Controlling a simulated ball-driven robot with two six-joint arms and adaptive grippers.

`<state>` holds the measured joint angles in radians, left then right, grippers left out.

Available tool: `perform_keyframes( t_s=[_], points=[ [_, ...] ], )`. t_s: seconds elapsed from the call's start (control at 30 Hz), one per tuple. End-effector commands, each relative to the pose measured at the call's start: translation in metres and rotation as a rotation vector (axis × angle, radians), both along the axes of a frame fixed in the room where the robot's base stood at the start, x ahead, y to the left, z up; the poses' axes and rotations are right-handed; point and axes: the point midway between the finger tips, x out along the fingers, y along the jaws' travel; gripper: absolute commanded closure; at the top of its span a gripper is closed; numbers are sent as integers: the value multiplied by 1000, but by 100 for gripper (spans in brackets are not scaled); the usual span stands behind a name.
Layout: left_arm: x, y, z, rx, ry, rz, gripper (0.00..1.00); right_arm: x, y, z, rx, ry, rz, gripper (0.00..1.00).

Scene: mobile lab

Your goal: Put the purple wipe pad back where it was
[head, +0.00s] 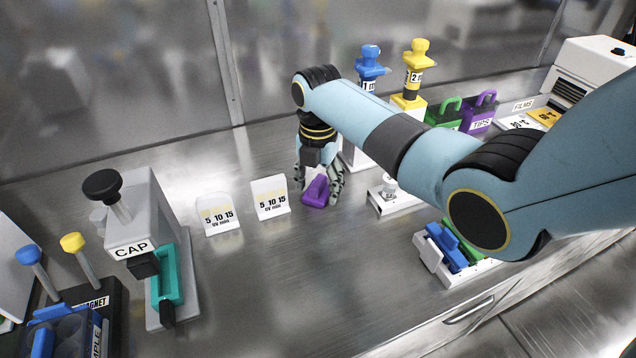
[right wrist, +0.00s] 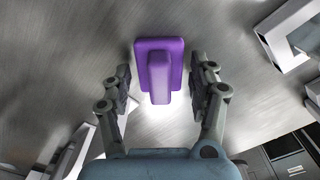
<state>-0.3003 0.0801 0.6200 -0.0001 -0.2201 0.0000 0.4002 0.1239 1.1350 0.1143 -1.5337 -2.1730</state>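The purple wipe pad (head: 317,191) lies on the metal bench, just right of the white timer cards. In the right wrist view the purple wipe pad (right wrist: 159,66) shows its raised grip ridge between the fingers. My right gripper (head: 320,190) points down over the pad. In the right wrist view the fingers of my right gripper (right wrist: 161,85) are spread on both sides of the ridge, with a gap on each side. My left gripper does not show in either view.
Two white cards marked 5 10 15 (head: 270,197) stand left of the pad. A white stand (head: 394,196) and a tray with blue and green pieces (head: 447,251) are to the right. The CAP press (head: 150,220) is at left. Bench between is clear.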

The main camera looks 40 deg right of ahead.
Motion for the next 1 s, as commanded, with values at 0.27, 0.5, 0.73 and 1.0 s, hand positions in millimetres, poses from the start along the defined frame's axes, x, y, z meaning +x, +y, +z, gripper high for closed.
perform_keyframes(
  t_s=[0.27, 0.5, 0.73, 1.0],
  points=[
    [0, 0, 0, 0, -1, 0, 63, 0, 0, 0, 0, 0, 0, 30],
    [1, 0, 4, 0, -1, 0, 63, 1, 0, 23, -1, -4, 0, 30],
    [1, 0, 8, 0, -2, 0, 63, 1, 0, 75, 0, -5, 0, 30],
    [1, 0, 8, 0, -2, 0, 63, 1, 0, 116, 0, -1, 0, 30]
  ],
)
